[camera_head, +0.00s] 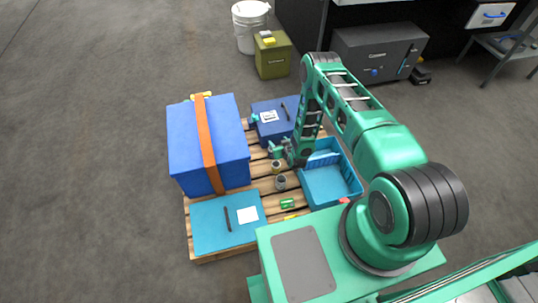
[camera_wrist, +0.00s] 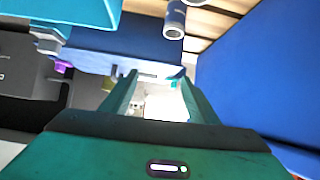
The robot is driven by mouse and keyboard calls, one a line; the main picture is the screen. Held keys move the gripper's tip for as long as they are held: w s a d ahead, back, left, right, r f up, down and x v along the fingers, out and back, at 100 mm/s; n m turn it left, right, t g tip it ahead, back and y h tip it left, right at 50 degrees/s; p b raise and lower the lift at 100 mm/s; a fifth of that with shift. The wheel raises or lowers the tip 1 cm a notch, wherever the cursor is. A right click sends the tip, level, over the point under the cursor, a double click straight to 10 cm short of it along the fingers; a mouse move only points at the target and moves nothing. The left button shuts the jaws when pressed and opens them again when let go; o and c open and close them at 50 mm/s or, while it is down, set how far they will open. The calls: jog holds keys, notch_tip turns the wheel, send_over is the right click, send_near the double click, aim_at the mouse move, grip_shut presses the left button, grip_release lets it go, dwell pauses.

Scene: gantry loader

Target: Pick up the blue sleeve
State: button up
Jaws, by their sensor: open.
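My gripper (camera_head: 284,153) hangs over the pallet between the dark blue case and the open bin. In the wrist view its two green fingers (camera_wrist: 157,88) are apart, with the white label area of the case seen between them and nothing clearly held. A hollow blue-grey cylinder (camera_wrist: 174,20), perhaps the blue sleeve, shows at the top of the wrist view, away from the fingers. In the head view a grey cylinder (camera_head: 281,182) and a yellowish-topped one (camera_head: 276,168) stand below the gripper. I cannot tell which is the sleeve.
A big blue box with an orange strap (camera_head: 206,145) stands left on the pallet (camera_head: 259,185). The dark blue case (camera_head: 287,107) is behind, the light blue bin (camera_head: 330,186) right, and a flat teal case (camera_head: 208,233) in front. A small green item (camera_head: 287,204) lies near the front.

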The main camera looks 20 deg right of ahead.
jog(key=shift+m+t, duration=0.3)
jog(key=shift+t, duration=0.2)
jog(key=s+f, duration=0.2)
jog(key=s+a+f, duration=0.1)
jog(key=s+f, duration=0.1)
jog(key=s+a+f, duration=0.1)
jog(key=s+f, duration=0.1)
jog(key=shift+s+f, duration=0.15)
jog(key=shift+f, duration=0.25)
jog(key=shift+w+d+r+x, duration=0.1)
jog(key=shift+x, duration=1.65)
jog(key=shift+w+d+r+x, duration=0.1)
jog(key=shift+r+x, duration=0.05)
jog(key=shift+x, duration=1.65)
jog(key=shift+d+r+x, duration=0.1)
jog(key=shift+x, duration=1.65)
grip_shut()
